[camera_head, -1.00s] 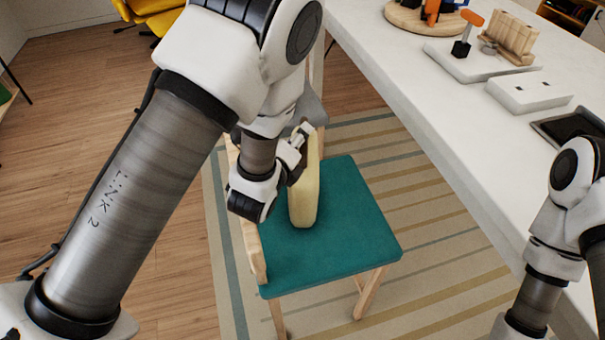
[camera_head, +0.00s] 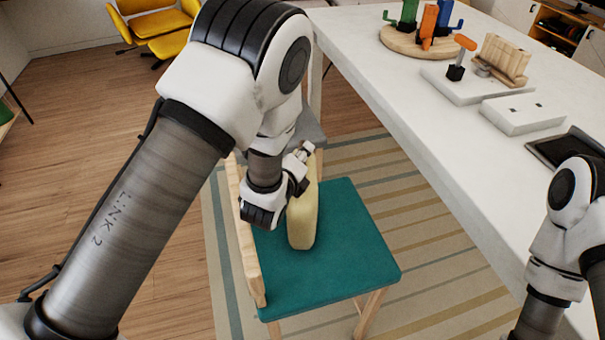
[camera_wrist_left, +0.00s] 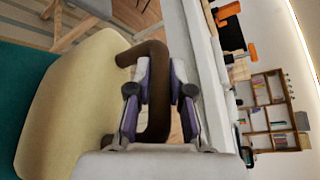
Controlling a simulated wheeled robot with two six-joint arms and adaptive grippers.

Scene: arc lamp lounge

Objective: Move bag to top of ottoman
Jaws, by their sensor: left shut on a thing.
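A pale yellow bag (camera_head: 303,215) stands upright on, or just above, the teal seat of a wooden chair (camera_head: 345,260); I cannot tell if it touches. In the left wrist view the bag (camera_wrist_left: 75,95) shows its broad side and a brown loop handle (camera_wrist_left: 157,128). My left gripper (camera_head: 302,152) is at the top of the bag, its fingers shut on the handle on both sides in the wrist view. A yellow ottoman (camera_head: 172,44) is on the wood floor at the far left, beside a yellow chair. My right arm shows at the right edge, its gripper outside the picture.
A long white table (camera_head: 400,95) runs along the right, with a wooden rack of tools, white blocks and a dark tray on it. The yellow chair (camera_head: 130,20) stands at the back. A grey seat is behind the teal chair. Wood floor at left is clear.

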